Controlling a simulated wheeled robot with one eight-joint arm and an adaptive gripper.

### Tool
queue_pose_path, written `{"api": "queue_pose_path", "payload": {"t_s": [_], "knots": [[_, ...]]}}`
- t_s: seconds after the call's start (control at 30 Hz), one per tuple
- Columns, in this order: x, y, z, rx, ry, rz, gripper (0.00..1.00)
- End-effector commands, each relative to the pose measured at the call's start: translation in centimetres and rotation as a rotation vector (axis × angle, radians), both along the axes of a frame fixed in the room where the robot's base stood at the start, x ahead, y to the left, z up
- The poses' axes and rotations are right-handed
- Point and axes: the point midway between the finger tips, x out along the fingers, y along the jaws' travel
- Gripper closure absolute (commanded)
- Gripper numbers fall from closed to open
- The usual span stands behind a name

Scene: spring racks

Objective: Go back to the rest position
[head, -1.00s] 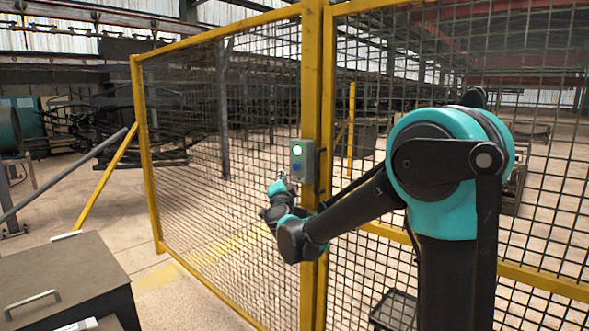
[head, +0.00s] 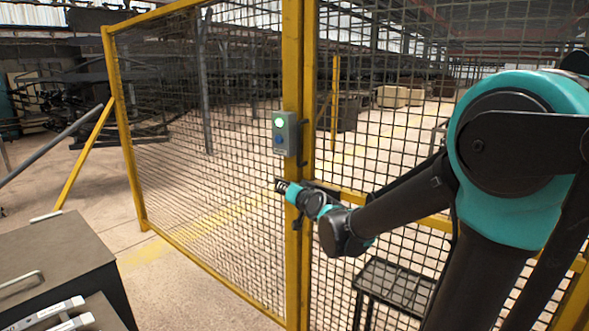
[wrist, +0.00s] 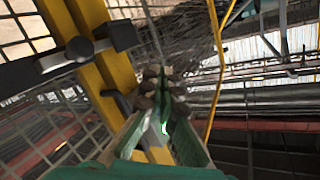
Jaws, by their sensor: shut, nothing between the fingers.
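My gripper (head: 282,187) is in front of the yellow fence post in the head view, below a grey control box (head: 284,147). It looks apart from the box. The box has a lit green lamp (head: 277,122) and a blue button (head: 279,140). In the wrist view my gripper (wrist: 162,85) has its dark fingertips together with nothing visible between them. A green glow shows near the fingers there. The control box cannot be made out clearly in the wrist view.
A yellow post (head: 292,80) and mesh fence panels (head: 215,150) stand close in front of my arm. A grey cabinet (head: 45,255) is at lower left. A small dark stand (head: 395,278) is at lower right. A black latch or handle (wrist: 80,50) shows in the wrist view.

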Motion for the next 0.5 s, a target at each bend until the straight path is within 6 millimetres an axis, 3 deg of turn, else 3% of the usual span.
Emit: {"api": "queue_pose_path", "payload": {"t_s": [0.03,0.2,0.4,0.5], "knots": [[-1.8,-2.1,-2.5,-0.077,0.061,0.013,1.00],[-8.1,-8.0,-10.6,-0.302,0.280,0.040,1.00],[-16.6,-15.3,-18.5,-0.504,0.555,0.020,1.00],[-20.7,-18.5,-21.3,-0.576,0.681,-0.003,1.00]]}}
